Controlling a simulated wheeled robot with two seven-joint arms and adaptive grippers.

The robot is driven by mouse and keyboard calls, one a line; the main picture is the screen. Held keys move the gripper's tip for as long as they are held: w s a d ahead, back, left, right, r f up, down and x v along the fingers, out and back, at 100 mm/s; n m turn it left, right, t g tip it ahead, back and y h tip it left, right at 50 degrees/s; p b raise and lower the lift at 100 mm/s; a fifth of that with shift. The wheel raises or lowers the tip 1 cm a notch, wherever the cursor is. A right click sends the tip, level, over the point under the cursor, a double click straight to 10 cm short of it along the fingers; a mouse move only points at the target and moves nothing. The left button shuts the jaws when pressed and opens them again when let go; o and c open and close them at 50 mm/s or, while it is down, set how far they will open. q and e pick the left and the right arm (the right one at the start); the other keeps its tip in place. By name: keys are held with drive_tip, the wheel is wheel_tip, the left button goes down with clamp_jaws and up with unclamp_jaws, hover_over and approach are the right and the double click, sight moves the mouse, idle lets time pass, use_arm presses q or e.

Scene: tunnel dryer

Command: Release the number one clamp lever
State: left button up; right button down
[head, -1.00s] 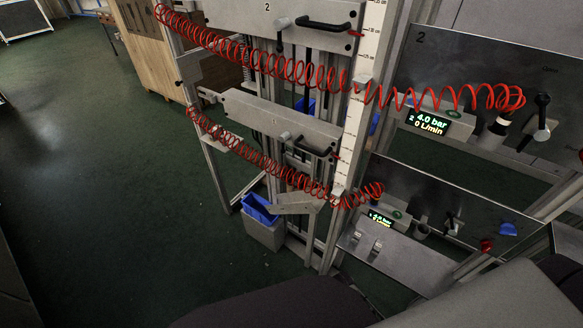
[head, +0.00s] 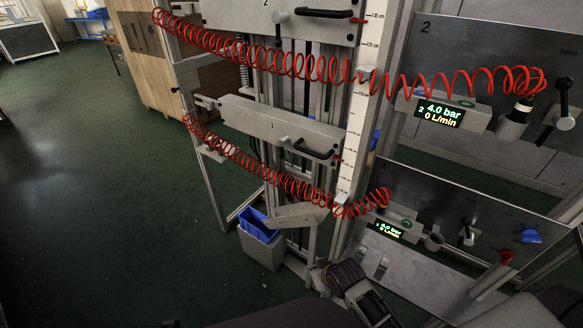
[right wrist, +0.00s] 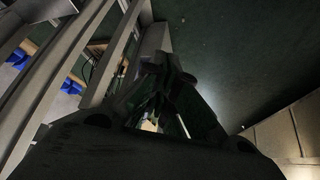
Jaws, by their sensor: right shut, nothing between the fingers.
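The number one clamp lever (head: 284,141) is a small grey-hubbed lever on the light plate marked 1 (head: 240,117), beside a black bar handle (head: 315,151). My right gripper (head: 319,276) shows at the bottom middle of the head view, below and apart from the lever, with my dark wrist behind it. In the right wrist view its dark fingers (right wrist: 160,75) are shut and empty; the lever cannot be made out there. My left gripper is not in view.
Red coiled hoses (head: 270,178) cross in front of the frame. A similar plate marked 2 (head: 235,18) sits above. Right are panels with displays (head: 439,114) and knobs. Green floor at left is clear.

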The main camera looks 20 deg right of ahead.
drive_tip(key=w+a+r+n+t+y+b, duration=0.1)
drive_tip(key=w+a+r+t+y, duration=0.15)
drive_tip(key=w+r+t, duration=0.45)
drive_tip(key=w+a+r+t+y+b, duration=0.1)
drive_tip(key=w+r+t+y+b, duration=0.15)
drive_tip(key=w+r+t, duration=0.5)
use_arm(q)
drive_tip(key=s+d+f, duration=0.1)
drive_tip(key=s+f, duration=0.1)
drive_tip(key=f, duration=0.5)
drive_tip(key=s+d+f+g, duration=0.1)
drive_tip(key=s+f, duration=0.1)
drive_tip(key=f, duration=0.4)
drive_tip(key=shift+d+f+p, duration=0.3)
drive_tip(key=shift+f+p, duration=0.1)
use_arm(e)
drive_tip(key=d+r+n+t+y, duration=0.2)
drive_tip(key=d+r+y, duration=0.3)
drive_tip(key=r, duration=0.4)
drive_tip(key=shift+w+t+y, duration=0.45)
drive_tip(key=shift+t+y, duration=0.15)
drive_tip(key=shift+t, duration=0.05)
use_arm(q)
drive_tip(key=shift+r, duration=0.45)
use_arm(e)
drive_tip(key=x, duration=1)
